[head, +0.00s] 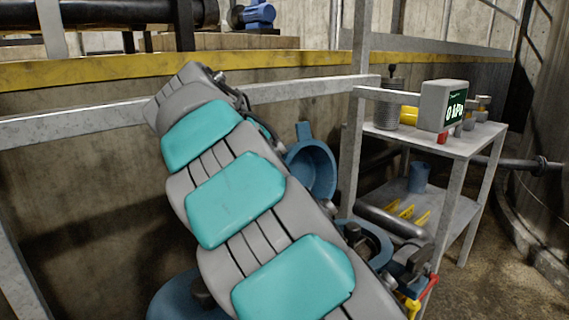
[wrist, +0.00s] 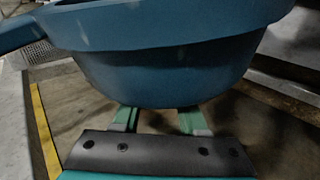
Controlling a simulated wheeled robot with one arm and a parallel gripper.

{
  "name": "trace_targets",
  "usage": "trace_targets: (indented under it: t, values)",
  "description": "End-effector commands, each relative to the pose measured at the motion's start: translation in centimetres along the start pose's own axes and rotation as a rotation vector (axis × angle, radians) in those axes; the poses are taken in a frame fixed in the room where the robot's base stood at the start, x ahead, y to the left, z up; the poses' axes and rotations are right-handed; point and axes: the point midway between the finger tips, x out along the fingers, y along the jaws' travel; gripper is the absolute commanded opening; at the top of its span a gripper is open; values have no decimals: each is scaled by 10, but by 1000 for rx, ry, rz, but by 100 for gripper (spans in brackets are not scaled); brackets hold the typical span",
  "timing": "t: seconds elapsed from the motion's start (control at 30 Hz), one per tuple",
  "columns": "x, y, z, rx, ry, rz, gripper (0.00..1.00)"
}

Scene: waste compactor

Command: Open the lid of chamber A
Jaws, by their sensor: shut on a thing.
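A blue round lid (head: 316,168) with a short upright handle (head: 303,131) stands tipped up behind my arm in the head view, its hollow side partly showing. A large blue bowl-shaped part, seemingly a lid (wrist: 170,60), fills the top of the wrist view, with a bar-like handle (wrist: 20,32) at its left. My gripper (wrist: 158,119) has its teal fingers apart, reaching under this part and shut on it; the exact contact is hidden. A blue ring-shaped rim (head: 372,240) shows right of my arm. No chamber letter is legible.
A grey metal shelf cart (head: 462,147) stands at the right, carrying a display reading 0 kPa (head: 443,106) and a blue cup (head: 419,177) below. A yellow-edged ledge (head: 90,72) and grey railing (head: 75,122) run behind. Another blue part (head: 180,297) shows at lower left.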

Motion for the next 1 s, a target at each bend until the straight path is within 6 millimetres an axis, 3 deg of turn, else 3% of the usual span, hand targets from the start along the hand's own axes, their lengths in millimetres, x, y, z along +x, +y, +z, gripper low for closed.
trace_targets:
  t: [0.03,1.0]
  values:
    - [4,-7,3,-6,-21,-15,0]
    - [17,-19,-3,-2,-23,-15,0]
